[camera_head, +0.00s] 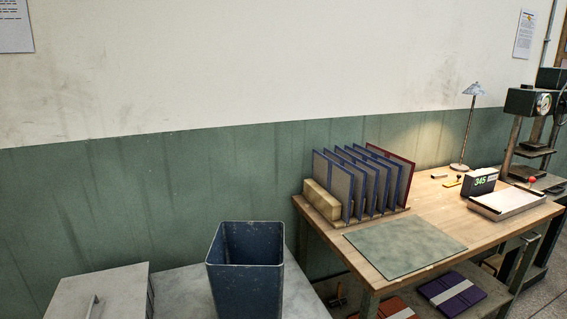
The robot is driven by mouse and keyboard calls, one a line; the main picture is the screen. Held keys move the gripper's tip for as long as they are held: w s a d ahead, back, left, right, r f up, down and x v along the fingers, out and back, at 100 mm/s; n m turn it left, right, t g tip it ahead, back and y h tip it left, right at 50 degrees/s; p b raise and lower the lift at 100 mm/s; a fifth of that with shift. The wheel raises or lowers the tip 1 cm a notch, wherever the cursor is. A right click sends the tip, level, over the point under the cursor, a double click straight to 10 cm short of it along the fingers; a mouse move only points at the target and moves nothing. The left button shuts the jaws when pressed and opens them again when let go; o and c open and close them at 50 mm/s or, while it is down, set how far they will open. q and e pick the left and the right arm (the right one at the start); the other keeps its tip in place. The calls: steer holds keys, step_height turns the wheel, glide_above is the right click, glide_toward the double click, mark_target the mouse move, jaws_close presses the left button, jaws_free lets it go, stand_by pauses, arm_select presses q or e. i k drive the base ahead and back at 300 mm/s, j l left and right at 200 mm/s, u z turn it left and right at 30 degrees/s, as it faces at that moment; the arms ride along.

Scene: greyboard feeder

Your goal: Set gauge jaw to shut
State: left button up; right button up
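I cannot pick out the gauge jaw with certainty. A dark box with a green number display (481,182) reading 345 stands towards the right of the wooden table (440,200). A shallow pale tray (508,202) sits in front of it, with a small red knob (532,179) at its back right. A small yellow item (453,182) lies left of the display. Whether any of these is the jaw, and whether it is open or shut, is too small to tell. Neither of my grippers is in view.
Several blue-edged boards and a red one stand in a wooden rack (322,200). A green mat (403,246) lies bare in front. A dark blue bin (245,272) and a grey cabinet (95,290) are nearer. A desk lamp (473,90) and a press-like machine (525,103) stand at the right.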

mark_target(532, 180)
steer(key=z, duration=1.45)
